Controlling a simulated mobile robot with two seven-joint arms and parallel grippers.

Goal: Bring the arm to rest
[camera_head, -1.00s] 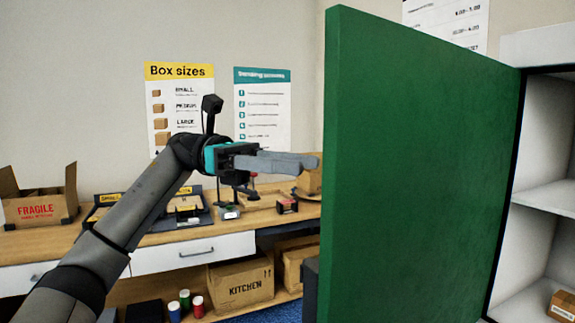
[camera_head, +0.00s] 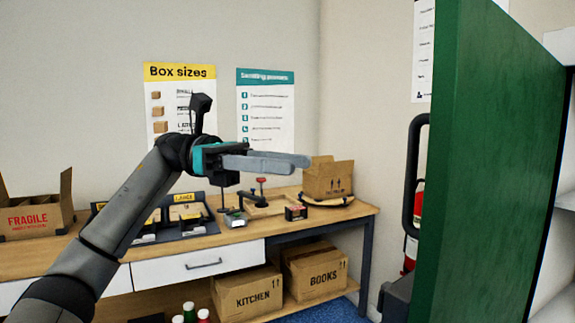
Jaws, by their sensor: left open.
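My left arm reaches in from the lower left in the head view. Its left gripper (camera_head: 303,161) is held in the air in front of the workbench, with its grey fingers pointing right. The fingers are open with nothing between them. The green cabinet door (camera_head: 490,170) stands swung open to the right of the gripper, clear of the fingertips. My right gripper is not in view.
The workbench (camera_head: 270,228) holds an open FRAGILE carton (camera_head: 32,222), a sorting tray, small tools and another open carton (camera_head: 328,180). KITCHEN (camera_head: 250,298) and BOOKS (camera_head: 316,275) cartons sit below. A black-handled cart (camera_head: 412,180) stands between bench and door.

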